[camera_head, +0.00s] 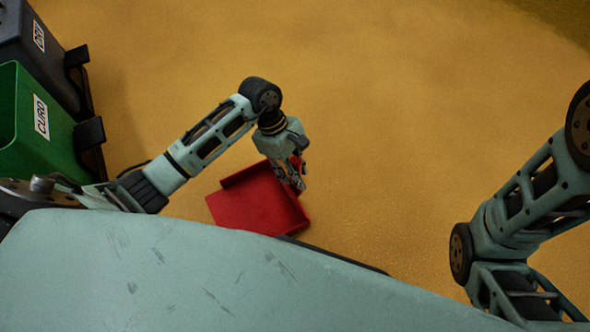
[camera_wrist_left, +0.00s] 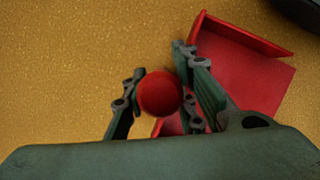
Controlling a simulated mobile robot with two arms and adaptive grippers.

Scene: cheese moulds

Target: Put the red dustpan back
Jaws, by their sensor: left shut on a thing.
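My left gripper (camera_head: 296,180) is at the dustpan's right side. In the left wrist view the left gripper (camera_wrist_left: 163,98) has its fingers on either side of a round red handle end (camera_wrist_left: 158,93), shut on it. The pan (camera_wrist_left: 240,70) spreads to the right behind the fingers. The fingers hide part of the dustpan. My right gripper is out of view; only links of that arm show.
A green bin (camera_head: 35,130) labelled CURD and a dark grey bin (camera_head: 30,45) with a label stand at the left, with black parts at their right sides. The yellow-brown floor (camera_head: 400,90) is clear across the middle and upper right.

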